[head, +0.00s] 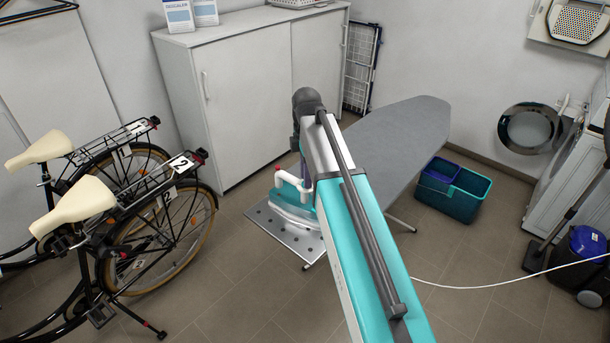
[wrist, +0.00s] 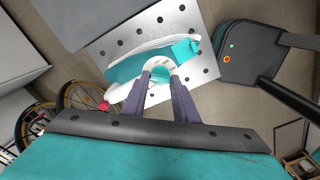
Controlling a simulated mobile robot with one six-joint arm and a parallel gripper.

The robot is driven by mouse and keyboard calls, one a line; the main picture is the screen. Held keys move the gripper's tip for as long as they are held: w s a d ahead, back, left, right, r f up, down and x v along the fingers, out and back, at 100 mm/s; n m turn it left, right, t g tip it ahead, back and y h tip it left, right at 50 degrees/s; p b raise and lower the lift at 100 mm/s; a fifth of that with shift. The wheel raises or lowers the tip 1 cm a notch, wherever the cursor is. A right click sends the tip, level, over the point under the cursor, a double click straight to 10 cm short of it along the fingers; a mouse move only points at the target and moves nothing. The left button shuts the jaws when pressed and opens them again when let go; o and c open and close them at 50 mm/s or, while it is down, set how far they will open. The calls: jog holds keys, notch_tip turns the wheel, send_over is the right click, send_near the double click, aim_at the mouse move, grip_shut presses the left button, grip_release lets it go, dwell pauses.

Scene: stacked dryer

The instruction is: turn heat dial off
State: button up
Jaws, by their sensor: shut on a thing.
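A teal and white iron (head: 292,193) rests on a perforated metal plate (head: 283,236) at the near end of the ironing board. My gripper (wrist: 160,77) reaches down over the iron. In the head view my arm hides the dial and most of the gripper.
The grey ironing board (head: 395,150) runs back to the right from the plate. Two bicycles (head: 150,215) stand on the left, and a white cabinet (head: 240,85) stands behind. A blue and teal bucket (head: 455,190) is on the floor; a white cable (head: 500,284) crosses it.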

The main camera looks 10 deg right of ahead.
jog(key=m, duration=0.7)
jog(key=shift+d, duration=0.1)
jog(key=m, duration=0.3)
jog(key=shift+m, duration=0.3)
jog(key=m, duration=0.4)
jog(key=shift+s, duration=0.1)
jog(key=m, duration=1.4)
jog(key=o, duration=1.1)
jog(key=shift+c, duration=0.2)
